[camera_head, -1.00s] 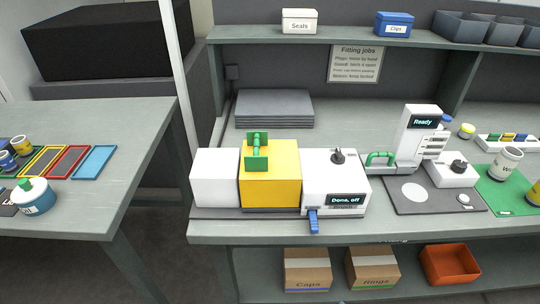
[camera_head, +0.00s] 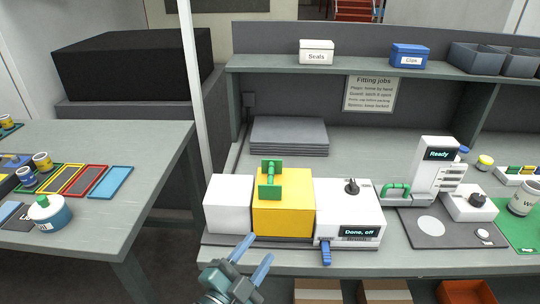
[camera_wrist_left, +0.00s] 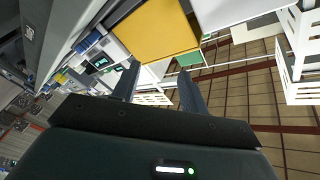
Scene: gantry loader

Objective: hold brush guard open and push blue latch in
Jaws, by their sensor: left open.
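The machine on the bench has a yellow cover (camera_head: 283,212) that looks like the brush guard, with a green handle (camera_head: 270,183) upright on top. It sits down between a white block (camera_head: 229,206) and a white unit (camera_head: 335,198) whose display reads "Done, off". The blue latch (camera_head: 326,253) sticks out from the white unit's lower front. My left gripper (camera_head: 258,248) is open and empty, in front of the yellow cover and left of the latch, apart from both. In the left wrist view, the yellow cover (camera_wrist_left: 158,35) lies beyond the open fingers (camera_wrist_left: 160,73). My right gripper is not in view.
A "Ready" station (camera_head: 434,165) with a green handle stands right of the machine. Grey plates (camera_head: 289,136) are stacked behind it. A gap separates the two tables.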

